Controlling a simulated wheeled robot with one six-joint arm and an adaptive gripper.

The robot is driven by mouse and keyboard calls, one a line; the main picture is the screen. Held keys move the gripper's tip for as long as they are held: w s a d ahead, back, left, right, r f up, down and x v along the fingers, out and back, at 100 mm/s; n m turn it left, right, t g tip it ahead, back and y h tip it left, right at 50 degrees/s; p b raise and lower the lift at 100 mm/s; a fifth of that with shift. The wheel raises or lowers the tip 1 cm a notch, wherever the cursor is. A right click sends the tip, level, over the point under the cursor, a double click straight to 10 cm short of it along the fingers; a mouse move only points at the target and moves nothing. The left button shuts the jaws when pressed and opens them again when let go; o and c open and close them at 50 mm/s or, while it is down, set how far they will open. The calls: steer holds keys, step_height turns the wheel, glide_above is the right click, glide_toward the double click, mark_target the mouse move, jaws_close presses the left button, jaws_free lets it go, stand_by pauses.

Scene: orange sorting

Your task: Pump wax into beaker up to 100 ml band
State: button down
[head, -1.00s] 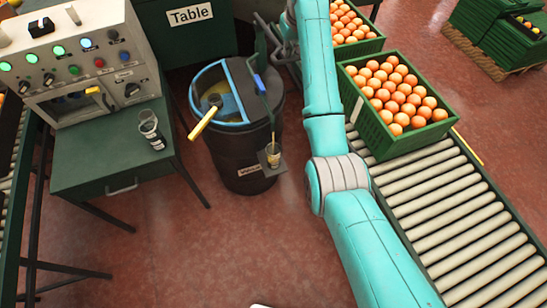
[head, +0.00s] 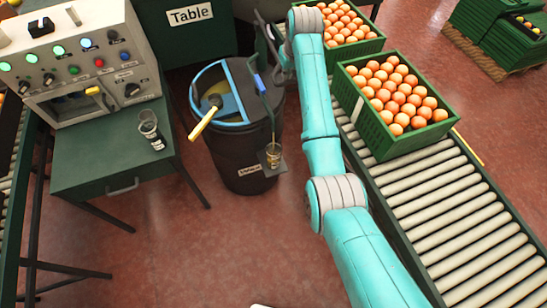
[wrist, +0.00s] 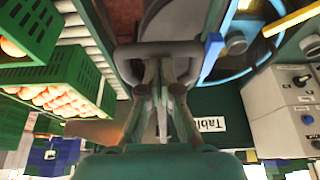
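A clear beaker (head: 273,156) stands upright on a small bracket on the side of the black wax drum (head: 245,150), below a thin spout pipe (head: 267,105). Amber colour shows in it, but its bands and level are too small to read. The drum has a blue-rimmed open top and a yellow handle (head: 202,122). My gripper (wrist: 163,75) is beside the drum's far right rim, mostly hidden by my arm in the head view.
A second glass vessel (head: 149,125) stands on the green side table (head: 105,150) near the control box (head: 75,60). Orange-filled green crates (head: 380,140) sit on the roller conveyor (head: 450,210) at right. Floor in front of the drum is clear.

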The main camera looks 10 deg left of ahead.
step_height(320, 180, up, 14)
steer(key=shift+s+d+f, duration=0.2)
steer(key=shift+s+d, duration=0.05)
stand_by(0.7)
